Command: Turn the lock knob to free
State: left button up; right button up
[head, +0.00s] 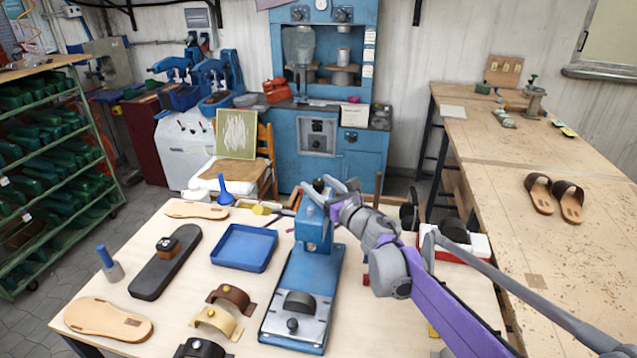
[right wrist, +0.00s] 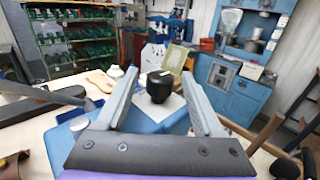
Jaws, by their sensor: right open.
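A black round lock knob (right wrist: 159,87) stands upright on a white plate on top of the blue press (head: 318,232). In the right wrist view it sits between the two grey fingers of my right gripper (right wrist: 159,74), with a visible gap on each side. In the head view the right gripper (head: 335,185) is at the top of the press head, open, and the knob there is mostly hidden by the fingers. I cannot read any lock marking on the knob. My left gripper is in neither view.
Around the press on the worktable are a blue tray (head: 240,264), a black sole (head: 168,262), tan soles (head: 108,319) and strap pieces (head: 228,298). A red and white box (head: 480,244) lies behind my right arm. A long bench (head: 560,150) with sandals stands right.

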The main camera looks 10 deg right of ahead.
jog(key=shift+w+a, duration=0.2)
jog(key=shift+w, duration=0.1)
grip_shut()
